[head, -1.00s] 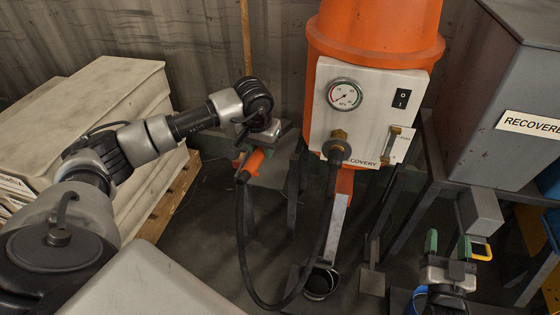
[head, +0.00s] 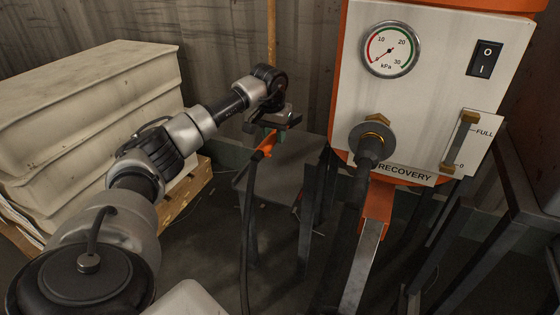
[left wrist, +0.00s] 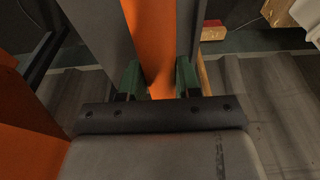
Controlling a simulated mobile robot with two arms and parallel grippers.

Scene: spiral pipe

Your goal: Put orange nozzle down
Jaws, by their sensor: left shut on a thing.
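The orange nozzle (head: 265,146) is at the end of a black hose (head: 247,215), left of centre in the head view. My left gripper (head: 267,136) is shut on it, beside a small grey stand with a flat top (head: 292,168). In the left wrist view the orange nozzle (left wrist: 150,45) runs between the green fingertips of my left gripper (left wrist: 160,82). I cannot tell whether the nozzle touches the stand. My right gripper is outside the head view now.
An orange recovery machine with a white panel (head: 430,60), a gauge (head: 390,49) and a switch (head: 485,58) stands to the right. A corrugated wall is behind.

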